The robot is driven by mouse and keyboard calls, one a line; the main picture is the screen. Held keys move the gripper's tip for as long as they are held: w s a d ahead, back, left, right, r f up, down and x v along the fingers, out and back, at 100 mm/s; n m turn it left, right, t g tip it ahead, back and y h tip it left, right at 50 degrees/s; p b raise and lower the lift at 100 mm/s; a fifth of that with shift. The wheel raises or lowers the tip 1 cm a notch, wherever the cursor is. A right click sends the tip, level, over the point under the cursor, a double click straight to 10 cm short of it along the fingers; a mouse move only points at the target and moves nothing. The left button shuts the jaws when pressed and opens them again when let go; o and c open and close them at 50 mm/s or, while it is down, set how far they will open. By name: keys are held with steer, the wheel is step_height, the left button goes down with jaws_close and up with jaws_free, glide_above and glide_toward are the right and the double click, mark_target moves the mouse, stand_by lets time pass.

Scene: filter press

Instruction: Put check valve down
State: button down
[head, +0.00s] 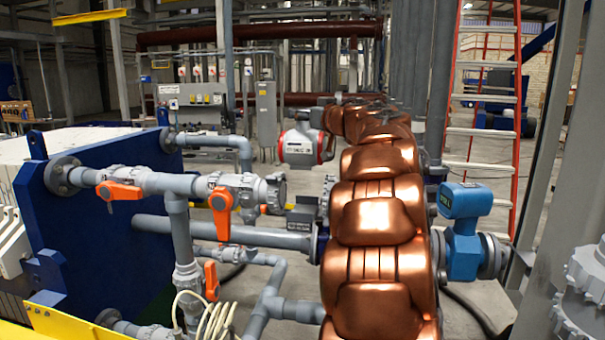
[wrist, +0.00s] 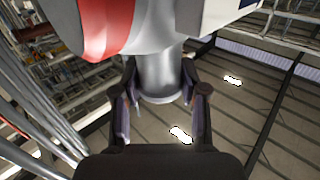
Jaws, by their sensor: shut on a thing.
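The check valve, as I take it, is a white body with a red rim and a grey cylindrical neck. In the head view this check valve (head: 298,148) is at the far end of my copper arm, left of it. In the wrist view the check valve (wrist: 157,78) fills the top middle, its upper part cut off by the frame. My gripper (wrist: 162,110) has its dark fingers on both sides of the grey neck and is shut on it. In the head view my arm hides most of the gripper. I cannot tell whether the valve touches anything beyond my fingers.
Grey pipes with orange-handled valves (head: 237,192) run along the left, beside a blue press plate (head: 75,215). A blue pipe fitting (head: 465,230) stands close right of my arm. An orange ladder (head: 487,120) and grey posts stand at right. Grey floor shows behind the pipes.

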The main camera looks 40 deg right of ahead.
mark_target(304, 163)
step_height(304, 163, down, 13)
steer(key=shift+s+f+b, duration=0.1)
steer(key=shift+b, duration=0.8)
steer(key=c, duration=0.6)
jaws_free()
steer(key=shift+f, duration=0.15)
steer(key=s, duration=0.4)
steer(key=s+a+b, duration=0.1)
steer(key=s, duration=0.3)
steer(key=s+a+b, duration=0.1)
steer(key=s, duration=0.2)
steer(key=shift+s+a, duration=0.1)
steer(key=shift+s, duration=0.3)
